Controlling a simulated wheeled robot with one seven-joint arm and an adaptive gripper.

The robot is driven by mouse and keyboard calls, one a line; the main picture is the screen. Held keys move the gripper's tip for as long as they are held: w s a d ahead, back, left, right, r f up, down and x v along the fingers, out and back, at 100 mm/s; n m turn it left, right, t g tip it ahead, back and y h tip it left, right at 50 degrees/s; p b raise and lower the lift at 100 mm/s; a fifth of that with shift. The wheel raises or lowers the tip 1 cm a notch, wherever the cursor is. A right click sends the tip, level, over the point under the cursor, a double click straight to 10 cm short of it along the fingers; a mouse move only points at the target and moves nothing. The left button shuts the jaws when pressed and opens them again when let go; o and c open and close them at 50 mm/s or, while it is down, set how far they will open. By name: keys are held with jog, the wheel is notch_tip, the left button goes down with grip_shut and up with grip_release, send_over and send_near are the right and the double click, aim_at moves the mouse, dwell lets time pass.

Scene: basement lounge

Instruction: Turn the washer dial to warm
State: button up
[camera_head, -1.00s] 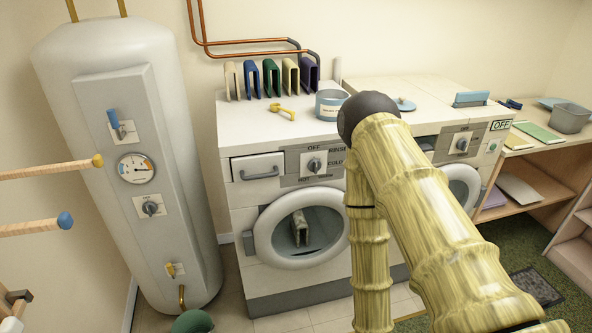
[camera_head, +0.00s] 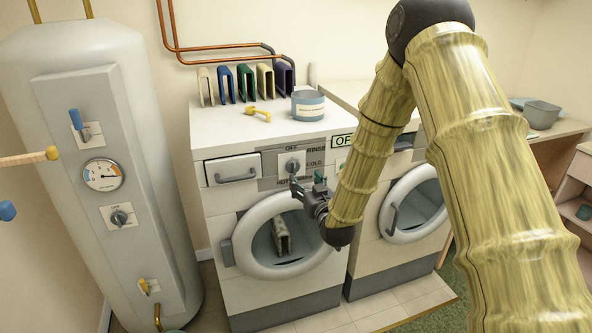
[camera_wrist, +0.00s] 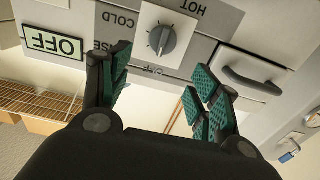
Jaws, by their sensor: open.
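The washer (camera_head: 215,225) is the white front-loader with a round door, in the head view centre. Its grey dial (camera_head: 292,165) sits on a panel marked OFF, RINSE, COLD and HOT; a label beside HOT is partly hidden. In the wrist view the dial (camera_wrist: 161,40) appears upside down, its pointer seemingly toward OFF. My gripper (camera_head: 307,181) is open and empty, just below and in front of the dial. In the wrist view its green-padded fingers (camera_wrist: 160,65) are spread either side of the dial's line, apart from it.
A tin (camera_head: 307,105) and yellow key-like piece (camera_head: 258,113) lie on top. A boiler (camera_head: 55,170) stands left; a second machine (camera_head: 365,255) stands right.

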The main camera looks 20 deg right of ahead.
aim_at(295, 166)
jog(key=w+p, duration=0.1)
jog(key=w, duration=0.4)
jog(key=w+p, duration=0.1)
jog(key=w, duration=0.3)
jog(key=shift+w+a, duration=0.2)
jog(key=shift+w, duration=0.2)
jog(key=shift+c, duration=0.2)
jog(key=shift+f, duration=0.1)
jog(key=c, duration=0.9)
